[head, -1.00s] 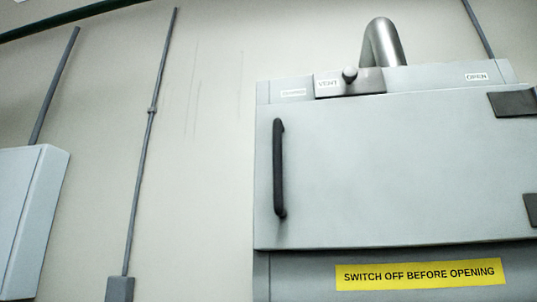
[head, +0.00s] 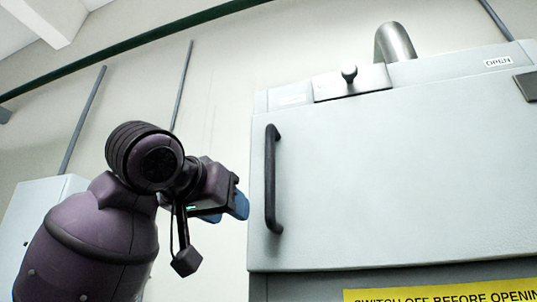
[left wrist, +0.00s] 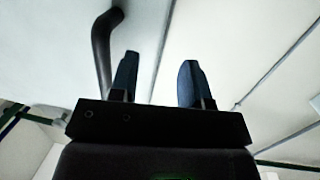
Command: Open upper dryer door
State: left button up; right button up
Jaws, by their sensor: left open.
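The upper dryer door (head: 390,170) is a pale grey panel, shut flush on the cabinet. Its black vertical bar handle (head: 271,180) is at the door's left edge. My left gripper (head: 241,203) has blue fingertips and is just left of the handle, apart from it in the head view. In the left wrist view the two blue fingers (left wrist: 157,80) stand apart with nothing between them. The handle (left wrist: 103,45) shows there left of both fingers. My right gripper is not in view.
A knob (head: 349,74) sits on the strip above the door. A metal pipe (head: 394,43) rises behind the cabinet. A yellow warning label (head: 440,295) is below the door. A grey wall box (head: 35,215) and conduits are on the left wall.

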pick_arm(q)
jog(key=h, duration=0.2)
send_near(267, 150)
jog(key=shift+m+t, duration=0.4)
jog(key=p+x, duration=0.1)
jog(key=x, duration=0.3)
jog(key=p+x, duration=0.1)
jog(key=x, duration=0.4)
jog(key=shift+w+d+f, duration=0.2)
jog(key=shift+d+f, duration=0.05)
jog(key=shift+d, duration=0.05)
jog(key=shift+w+d+p, duration=0.3)
jog(key=shift+w+p, duration=0.05)
jog(key=shift+w, duration=0.1)
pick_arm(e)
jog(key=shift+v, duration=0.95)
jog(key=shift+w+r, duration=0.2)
pick_arm(q)
grip_shut()
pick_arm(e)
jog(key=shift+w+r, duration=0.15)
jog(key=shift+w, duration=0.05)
